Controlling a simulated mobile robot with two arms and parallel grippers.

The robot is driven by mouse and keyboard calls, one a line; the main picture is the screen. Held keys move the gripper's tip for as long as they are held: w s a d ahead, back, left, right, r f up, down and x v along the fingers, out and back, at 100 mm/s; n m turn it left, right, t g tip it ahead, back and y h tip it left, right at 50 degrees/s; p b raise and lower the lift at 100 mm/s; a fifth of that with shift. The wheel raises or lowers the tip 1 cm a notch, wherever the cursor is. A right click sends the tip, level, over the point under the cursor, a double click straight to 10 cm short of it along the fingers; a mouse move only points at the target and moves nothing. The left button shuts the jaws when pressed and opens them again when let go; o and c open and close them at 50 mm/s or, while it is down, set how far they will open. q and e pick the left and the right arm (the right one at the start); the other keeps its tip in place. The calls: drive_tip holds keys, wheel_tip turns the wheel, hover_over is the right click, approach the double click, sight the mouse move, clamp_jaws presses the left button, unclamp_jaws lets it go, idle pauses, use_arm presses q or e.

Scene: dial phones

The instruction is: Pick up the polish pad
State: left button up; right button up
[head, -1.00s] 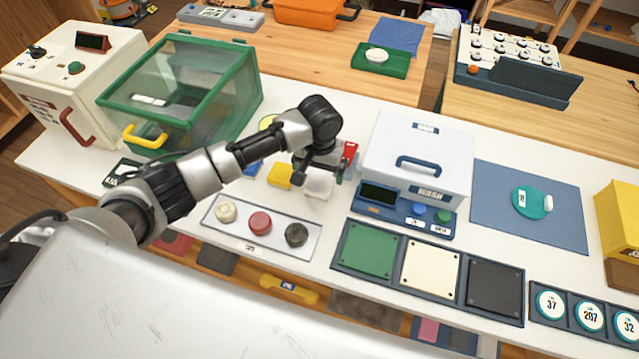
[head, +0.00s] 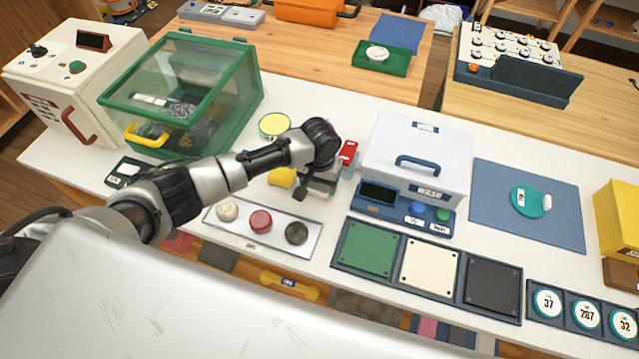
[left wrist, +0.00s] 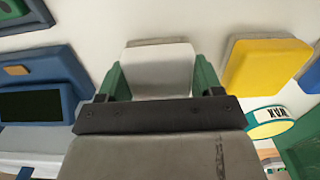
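A pale grey-white pad (left wrist: 160,68), which I take to be the polish pad, lies on the white table. In the left wrist view it sits between the two green fingers of my left gripper (left wrist: 162,82), one at each side. Whether they press on it I cannot tell. In the head view my left gripper (head: 322,180) is low over the pad and mostly hides it. A yellow pad (head: 282,177) lies just left of it, and in the left wrist view it is at the right (left wrist: 265,70). My right gripper is not in view.
The white wash box with its blue control panel (head: 378,193) stands close on the right. A tray with three round knobs (head: 278,236) lies in front. A yellow-topped tin (head: 274,124) stands behind, and a green glass case (head: 190,90) is at the left.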

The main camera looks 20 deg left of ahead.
use_arm(q)
drive_tip(key=shift+c, duration=1.4)
wheel_tip(320, 180, up, 9)
drive_tip(key=shift+r+b, duration=0.1)
drive_tip(key=shift+b, duration=0.35)
drive_tip(key=shift+r, duration=0.4)
